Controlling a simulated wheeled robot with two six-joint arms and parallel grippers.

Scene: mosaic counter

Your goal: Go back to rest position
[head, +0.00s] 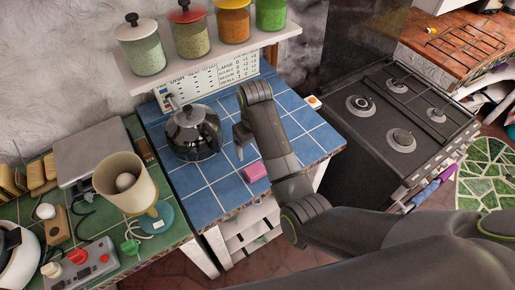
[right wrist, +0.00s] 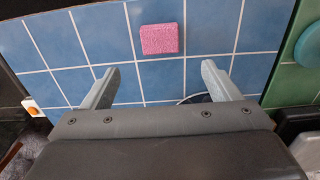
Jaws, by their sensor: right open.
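My right gripper (head: 242,140) is over the blue tiled counter (head: 218,195), with its arm coming in from the lower right. In the right wrist view its two fingers (right wrist: 159,82) are spread wide with nothing between them. A pink sponge (head: 255,172) lies on the blue tiles near the counter's front edge. It also shows in the right wrist view (right wrist: 160,39), beyond the fingertips and apart from them. My left gripper is not in the head view.
A glass kettle (head: 193,132) stands on the blue tiles left of my right gripper. A shelf (head: 210,58) with several jars hangs above. A black stove (head: 398,125) stands to the right.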

